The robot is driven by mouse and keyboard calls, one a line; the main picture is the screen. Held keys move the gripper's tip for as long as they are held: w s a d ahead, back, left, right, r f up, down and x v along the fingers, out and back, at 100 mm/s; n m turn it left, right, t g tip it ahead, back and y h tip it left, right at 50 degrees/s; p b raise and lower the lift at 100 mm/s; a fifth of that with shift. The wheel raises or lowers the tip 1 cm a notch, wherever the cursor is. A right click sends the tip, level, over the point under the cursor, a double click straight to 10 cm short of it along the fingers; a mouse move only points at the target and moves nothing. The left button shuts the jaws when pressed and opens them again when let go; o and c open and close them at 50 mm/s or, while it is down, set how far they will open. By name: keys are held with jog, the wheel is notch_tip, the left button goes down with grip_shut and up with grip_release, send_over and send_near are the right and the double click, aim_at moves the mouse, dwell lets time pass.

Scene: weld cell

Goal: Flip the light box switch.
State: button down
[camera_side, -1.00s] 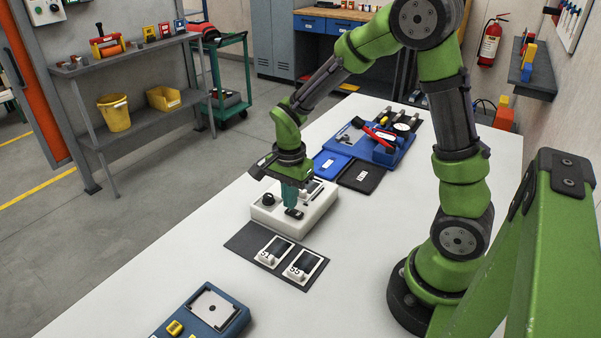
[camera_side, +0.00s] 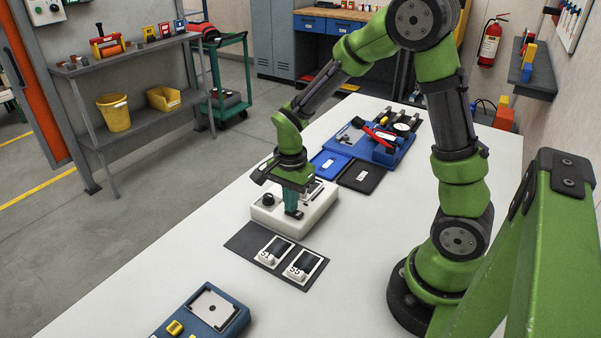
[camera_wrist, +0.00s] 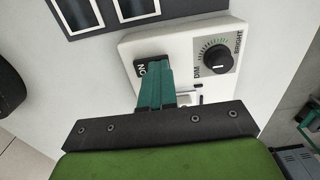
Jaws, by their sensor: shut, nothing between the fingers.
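The light box (camera_side: 318,209) is a white box on the table, with a black dial on it. In the wrist view, the light box (camera_wrist: 190,45) shows its dial (camera_wrist: 218,57), marked DIM and BRIGHT, and a black rocker switch (camera_wrist: 150,66) with ON lettering. My gripper (camera_side: 293,213) is over the front of the box with its teal fingers pointing down. In the wrist view, my gripper (camera_wrist: 160,84) is shut and empty, its fingertips at the switch and covering part of it. I cannot tell whether they press on it.
A dark mat (camera_side: 239,243) with two framed plates marked 51 and 55 lies in front of the box. A blue device (camera_side: 235,325) sits nearer the front. Blue and black trays (camera_side: 361,176) lie behind the box. The table's left side is clear.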

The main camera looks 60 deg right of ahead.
aim_at(302, 215)
jog(key=shift+s+r, duration=0.1)
jog(key=shift+s, duration=0.55)
jog(key=shift+r, duration=0.55)
notch_tip(302, 215, up, 13)
jog(key=s, duration=0.2)
jog(key=shift+f, duration=0.1)
jog(key=s+a+r+n+t+y, duration=0.2)
jog(key=s+a+r+n+t, duration=0.3)
jog(key=n, duration=0.9)
jog(key=s+a+t, duration=0.1)
jog(key=s+t, duration=0.1)
jog(key=shift+s, duration=0.35)
